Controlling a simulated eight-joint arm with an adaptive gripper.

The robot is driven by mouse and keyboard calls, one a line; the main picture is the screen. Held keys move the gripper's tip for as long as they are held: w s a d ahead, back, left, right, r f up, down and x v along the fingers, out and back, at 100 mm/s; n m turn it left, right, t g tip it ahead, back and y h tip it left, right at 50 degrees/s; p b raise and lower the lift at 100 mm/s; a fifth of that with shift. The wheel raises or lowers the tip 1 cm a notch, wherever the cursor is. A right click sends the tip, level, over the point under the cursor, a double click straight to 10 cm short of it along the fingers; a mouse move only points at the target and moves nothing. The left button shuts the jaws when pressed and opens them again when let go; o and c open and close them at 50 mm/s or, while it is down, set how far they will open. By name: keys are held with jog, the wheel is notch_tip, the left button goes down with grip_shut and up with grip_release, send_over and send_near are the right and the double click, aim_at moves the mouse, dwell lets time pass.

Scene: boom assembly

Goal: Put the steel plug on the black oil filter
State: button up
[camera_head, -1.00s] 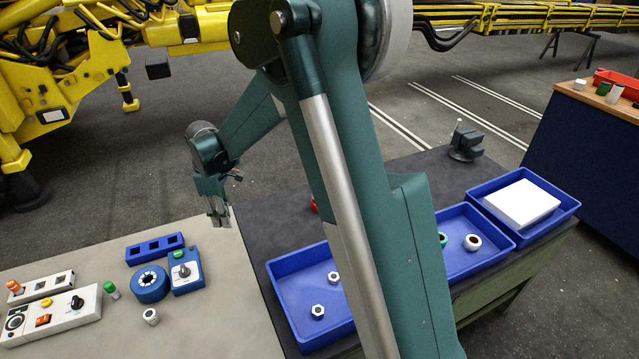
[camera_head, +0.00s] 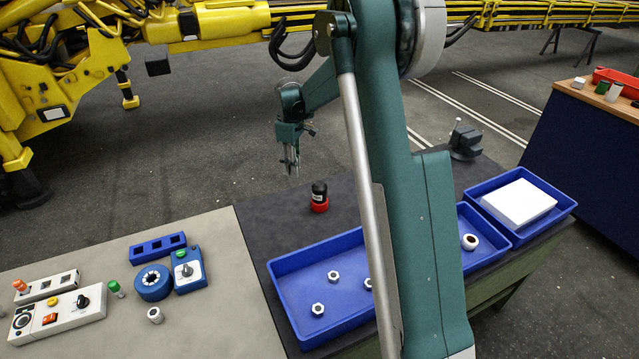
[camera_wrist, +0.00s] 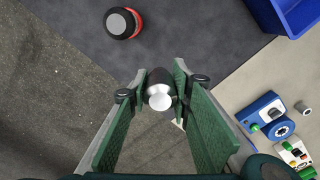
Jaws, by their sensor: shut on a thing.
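The black oil filter (camera_head: 319,190) stands upright on a red base on the dark part of the workbench. In the wrist view the filter (camera_wrist: 119,23) is at the top left, with a grey disc on its top. My gripper (camera_head: 291,168) is raised and appears to the left of the filter in the head view. In the wrist view my gripper (camera_wrist: 160,92) is shut on the shiny steel plug (camera_wrist: 160,99), held between the fingertips. The plug is too small to make out in the head view. The plug and the filter are apart.
A blue tray (camera_head: 284,268) with several nuts lies in front of the filter, partly hidden by my arm. A second blue tray (camera_head: 568,205) holds a white block (camera_head: 519,204). A vise (camera_head: 465,142) stands at the back. Control boxes (camera_head: 188,268) and a blue ring (camera_head: 153,283) sit at left.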

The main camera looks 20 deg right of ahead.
jog(key=r+m, duration=0.1)
jog(key=r, duration=0.1)
send_over(320, 184)
jog(key=shift+w+f+p, duration=0.15)
jog(key=shift+p, duration=0.25)
jog(key=shift+f, duration=0.1)
jog(key=shift+f, duration=3)
jog(key=shift+f+p, duration=0.35)
jog(key=shift+f, duration=1.55)
jog(key=shift+f, duration=0.2)
jog(key=o, duration=1.1)
jog(key=shift+c, duration=0.2)
